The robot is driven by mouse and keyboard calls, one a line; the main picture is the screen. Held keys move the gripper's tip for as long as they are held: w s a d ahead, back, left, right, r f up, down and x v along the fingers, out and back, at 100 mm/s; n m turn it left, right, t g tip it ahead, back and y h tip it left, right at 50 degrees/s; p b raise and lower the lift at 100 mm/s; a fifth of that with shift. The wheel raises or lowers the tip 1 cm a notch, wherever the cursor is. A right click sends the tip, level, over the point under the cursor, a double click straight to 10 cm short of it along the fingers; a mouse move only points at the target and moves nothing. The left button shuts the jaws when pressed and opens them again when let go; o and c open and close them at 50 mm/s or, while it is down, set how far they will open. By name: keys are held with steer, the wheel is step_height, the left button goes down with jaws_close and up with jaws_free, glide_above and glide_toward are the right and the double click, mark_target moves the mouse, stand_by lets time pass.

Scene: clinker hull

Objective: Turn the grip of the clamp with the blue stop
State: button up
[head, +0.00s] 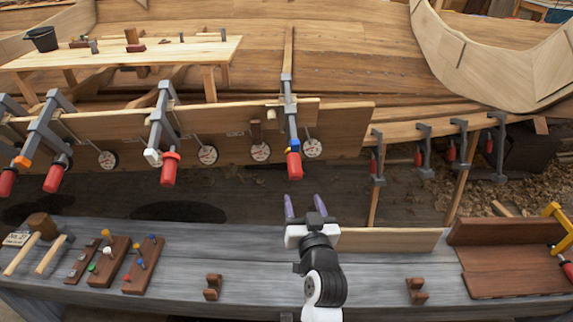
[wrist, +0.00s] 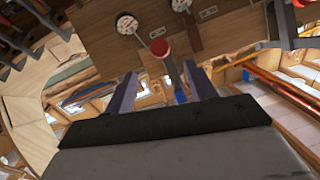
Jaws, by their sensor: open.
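The clamp with the blue stop (head: 289,105) hangs on the plank right of centre in the head view. Its blue stop (head: 295,142) sits just above its red grip (head: 294,166). My gripper (head: 305,203) is open and empty, below the red grip and apart from it, with its two purple fingers pointing up toward the plank. In the wrist view, a round red grip end (wrist: 160,47) shows ahead, above the gap between the fingers (wrist: 161,88). A grey rod and a blue patch (wrist: 180,95) show beside the right finger.
A clamp with a white stop (head: 158,125) and one with an orange stop (head: 38,130) hang farther left, also with red grips. Round dials (head: 312,148) hang along the plank. A grey bench (head: 255,255) with tools and wooden blocks lies in front. Smaller clamps (head: 460,143) hang at right.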

mark_target(294, 168)
steer(key=w+p, duration=0.1)
steer(key=w, duration=0.3)
steer(key=w+a+p, duration=0.1)
steer(key=w, duration=0.4)
steer(key=w+a+p, duration=0.1)
steer(key=w, duration=0.3)
steer(key=shift+w+a+p, duration=0.15)
steer(key=shift+a+p, duration=0.05)
steer(key=shift+p, duration=0.15)
steer(key=shift+c, duration=0.3)
steer(key=c, duration=0.9)
